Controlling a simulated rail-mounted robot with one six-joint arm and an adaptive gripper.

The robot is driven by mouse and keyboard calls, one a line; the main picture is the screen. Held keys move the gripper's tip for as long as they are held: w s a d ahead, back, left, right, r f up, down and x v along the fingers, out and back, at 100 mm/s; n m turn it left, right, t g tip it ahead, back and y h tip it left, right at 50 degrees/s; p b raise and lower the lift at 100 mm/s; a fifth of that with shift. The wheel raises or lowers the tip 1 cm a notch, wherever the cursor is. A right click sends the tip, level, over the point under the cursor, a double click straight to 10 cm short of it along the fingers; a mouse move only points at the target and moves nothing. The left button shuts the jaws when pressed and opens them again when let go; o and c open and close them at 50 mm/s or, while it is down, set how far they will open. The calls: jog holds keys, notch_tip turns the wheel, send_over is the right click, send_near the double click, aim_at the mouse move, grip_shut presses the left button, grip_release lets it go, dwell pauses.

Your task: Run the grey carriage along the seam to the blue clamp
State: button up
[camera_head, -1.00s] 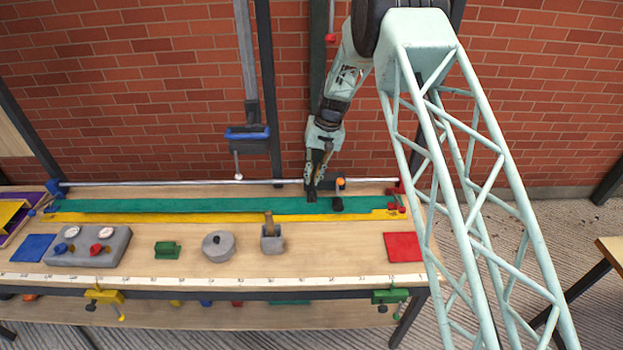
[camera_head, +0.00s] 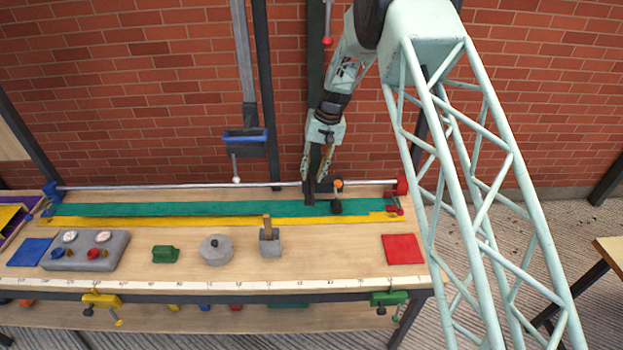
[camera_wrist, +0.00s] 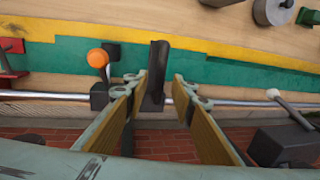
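The dark grey carriage (camera_head: 337,197) sits on the silver rail along the teal and yellow seam, right of centre. It carries an orange knob, which also shows in the wrist view (camera_wrist: 98,58). A dark grey upright post (camera_wrist: 154,78) stands beside the knob at the rail. My gripper (camera_wrist: 160,80) is open, its two tan-padded fingers on either side of the post, with visible gaps. In the head view my gripper (camera_head: 312,178) points down at the rail, just left of the orange knob. The blue clamp (camera_head: 50,190) is at the rail's far left end.
A red clamp (camera_head: 402,186) holds the rail's right end. A blue-jawed hanging clamp (camera_head: 246,138) has its screw end near the rail, left of my gripper. A grey block with a wooden handle (camera_head: 269,241), a grey disc (camera_head: 216,250) and a green block (camera_head: 165,254) stand in front.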

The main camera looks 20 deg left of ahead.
notch_tip(320, 180, up, 8)
jog(key=d, duration=0.1)
jog(key=shift+w+d+r, duration=0.2)
jog(key=shift+w+d, duration=0.05)
jog(key=shift+d, duration=0.1)
jog(key=shift+a+r+b, duration=0.1)
jog(key=shift+a+b, duration=0.1)
jog(key=shift+b, duration=0.8)
